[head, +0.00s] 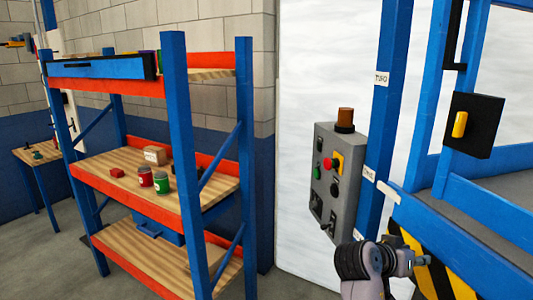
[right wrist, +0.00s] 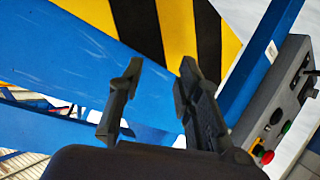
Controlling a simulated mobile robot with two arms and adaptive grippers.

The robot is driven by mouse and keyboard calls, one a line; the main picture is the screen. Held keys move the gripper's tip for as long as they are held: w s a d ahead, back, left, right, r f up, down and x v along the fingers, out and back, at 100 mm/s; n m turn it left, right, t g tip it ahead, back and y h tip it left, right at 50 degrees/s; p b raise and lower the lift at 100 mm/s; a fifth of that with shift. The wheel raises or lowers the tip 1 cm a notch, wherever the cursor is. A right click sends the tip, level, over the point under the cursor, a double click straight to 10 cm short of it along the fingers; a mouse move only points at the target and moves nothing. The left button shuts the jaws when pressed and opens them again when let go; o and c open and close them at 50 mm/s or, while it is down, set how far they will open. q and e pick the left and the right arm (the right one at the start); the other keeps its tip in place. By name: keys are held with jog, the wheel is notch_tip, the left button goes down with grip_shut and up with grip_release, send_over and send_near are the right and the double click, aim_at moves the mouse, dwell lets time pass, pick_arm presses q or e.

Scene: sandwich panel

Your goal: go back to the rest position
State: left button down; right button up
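My right gripper (head: 420,262) is at the lower right of the head view, in front of a yellow-and-black striped panel. In the right wrist view its two dark fingers (right wrist: 160,68) stand apart with nothing between them. The grey control panel (head: 338,180) has a red button, a green button, a red-and-yellow switch and black knobs. It is up and left of the gripper in the head view, and its edge shows at the right of the wrist view (right wrist: 285,95). My left gripper is not in view.
A blue-and-orange shelf rack (head: 175,130) stands left, with cans, a box and a red block on its middle board. A blue frame (head: 375,130) and striped panel (right wrist: 170,30) are close to my right gripper. Grey floor shows at lower left.

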jog(key=s+a+f+n+y, duration=0.25)
jog(key=s+f, duration=0.35)
jog(key=f, duration=0.3)
jog(key=s+a+f+n+y, duration=0.1)
jog(key=s+f+n+y, duration=0.2)
jog(key=s+f, duration=0.5)
jog(key=s+a+f+n+g+y, duration=0.25)
jog(key=s+a+f, duration=0.2)
jog(key=s, duration=0.45)
jog(key=s+a+f+n+g+y, duration=0.1)
jog(key=s+a+f+n+y, duration=0.3)
jog(key=s, duration=0.6)
notch_tip(320, 180, down, 26)
jog(key=a+m+b, duration=0.1)
jog(key=m+b, duration=0.1)
jog(key=s+d+f+g, duration=0.2)
jog(key=s+d+f, duration=0.1)
jog(key=s+f, duration=1.4)
jog(key=shift+s+f+n+h+b, duration=0.15)
jog(key=shift+f+n+h+b, duration=0.25)
jog(key=shift+f, duration=0.3)
